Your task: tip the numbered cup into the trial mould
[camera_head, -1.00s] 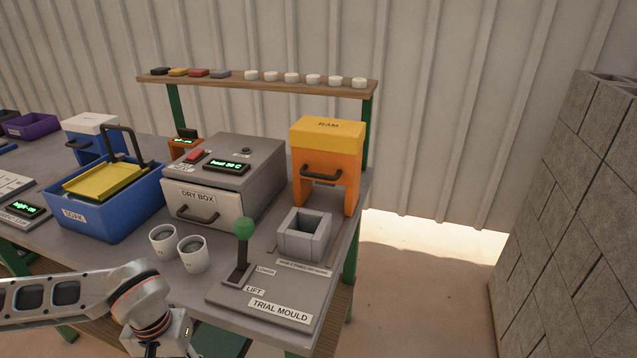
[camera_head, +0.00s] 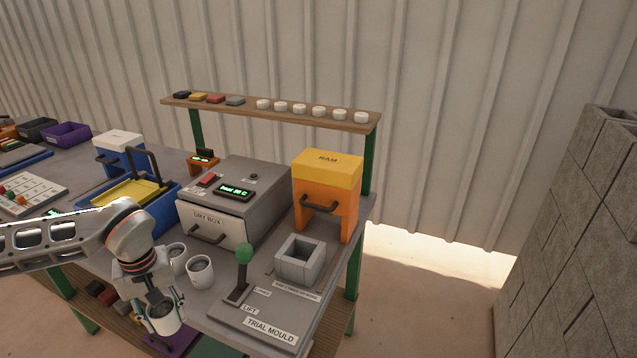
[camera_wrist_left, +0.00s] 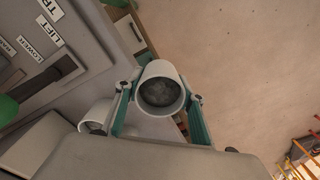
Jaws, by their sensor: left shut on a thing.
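My left gripper (camera_head: 152,292) is shut on a white cup (camera_head: 165,320), held upright in front of the bench's front edge. In the left wrist view the held cup (camera_wrist_left: 161,90) sits between the fingers, with dark grey material inside. Its number cannot be read. Two more white cups with dark contents, a right one (camera_head: 200,273) and a left one (camera_head: 177,258), stand on the bench before the dry box. My right gripper is not in view.
A lever with a green knob (camera_head: 244,253) rises from the plate's left side, between cups and mould. The orange ram (camera_head: 326,190) stands behind the mould. The grey dry box (camera_head: 211,222) and blue soak tub (camera_head: 165,207) stand behind the cups.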

